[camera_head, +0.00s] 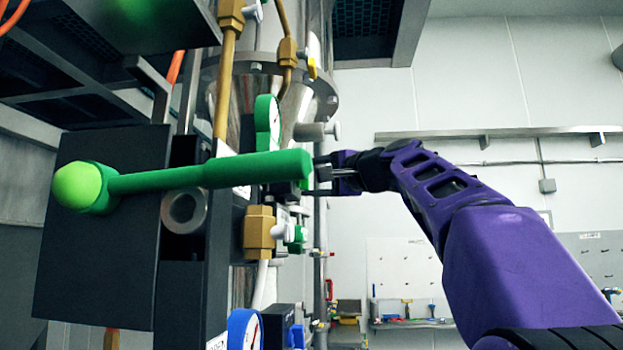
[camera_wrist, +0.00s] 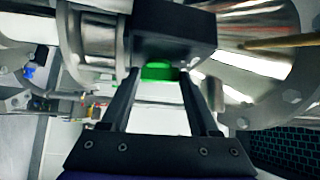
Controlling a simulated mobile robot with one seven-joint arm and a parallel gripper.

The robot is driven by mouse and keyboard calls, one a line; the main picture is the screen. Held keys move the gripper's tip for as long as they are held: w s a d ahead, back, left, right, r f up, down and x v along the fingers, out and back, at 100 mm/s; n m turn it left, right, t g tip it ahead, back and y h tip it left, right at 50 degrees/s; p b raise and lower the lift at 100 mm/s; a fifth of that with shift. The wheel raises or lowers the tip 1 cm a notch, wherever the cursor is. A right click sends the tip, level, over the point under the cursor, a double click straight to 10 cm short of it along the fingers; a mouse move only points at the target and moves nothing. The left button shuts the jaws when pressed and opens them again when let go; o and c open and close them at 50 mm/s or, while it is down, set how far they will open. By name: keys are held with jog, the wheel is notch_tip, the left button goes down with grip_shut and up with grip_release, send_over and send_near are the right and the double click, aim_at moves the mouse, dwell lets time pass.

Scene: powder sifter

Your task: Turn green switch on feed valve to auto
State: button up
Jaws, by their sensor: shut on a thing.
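My gripper (camera_head: 322,175) comes in from the right, pointing left, beside the right end of a long green handle (camera_head: 210,176) with a round green knob at its left end. In the wrist view my gripper (camera_wrist: 158,82) has its two fingers on either side of a green piece, the green switch (camera_wrist: 158,71), under a black block (camera_wrist: 174,28). The gripper is shut on this piece. In the head view, the large handle sits close to the fingertips, and the switch's setting and any auto label cannot be read.
A dark panel (camera_head: 100,235) stands at the left. Gauges, among them a green-rimmed one (camera_head: 268,122) and a blue-rimmed one (camera_head: 243,330), and brass fittings (camera_head: 259,233) crowd the steel column. Open room lies to the right, before a wall shelf (camera_head: 500,132).

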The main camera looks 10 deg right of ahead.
jog(key=c, duration=0.5)
jog(key=f+b, duration=0.1)
jog(key=b, duration=0.2)
jog(key=shift+n+y, duration=0.3)
jog(key=shift+n, duration=0.1)
jog(key=n+t+y+b, duration=0.1)
jog(key=b, duration=0.2)
jog(key=shift+f+n+b, duration=0.1)
jog(key=shift+n+b, duration=0.25)
jog(key=shift+n, duration=0.05)
jog(key=shift+r+n+t+y+b, duration=0.25)
jog(key=shift+n+t+y+b, duration=0.2)
jog(key=shift+n+b, duration=0.3)
jog(key=o, duration=1.4)
jog(key=shift+c, duration=0.2)
